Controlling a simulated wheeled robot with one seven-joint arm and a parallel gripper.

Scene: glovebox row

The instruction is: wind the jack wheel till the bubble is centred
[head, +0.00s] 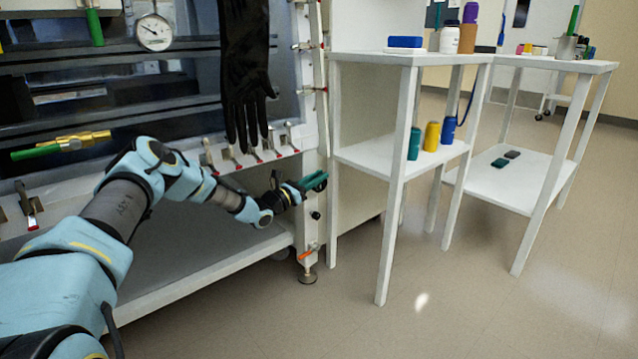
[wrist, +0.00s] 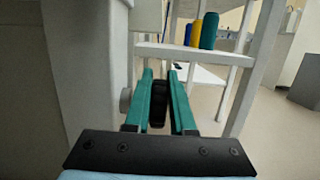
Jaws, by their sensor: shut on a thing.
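My gripper (head: 314,182) reaches the front corner post of the glovebox stand. In the wrist view its teal fingers (wrist: 160,85) are shut on a dark, rounded piece (wrist: 157,92). The fingers hide most of this piece, and I cannot tell for sure that it is part of the jack wheel. Below my gripper, the post has a black knob (head: 316,215), an orange handle (head: 308,252) and a levelling foot (head: 307,275) on the floor. I cannot make out a bubble level.
A white shelf unit (head: 345,150) stands just right of my gripper, with teal, yellow and blue containers on its lower shelf. A second white table (head: 530,180) stands farther right. A black glove (head: 245,80) hangs above my arm. The floor at front right is clear.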

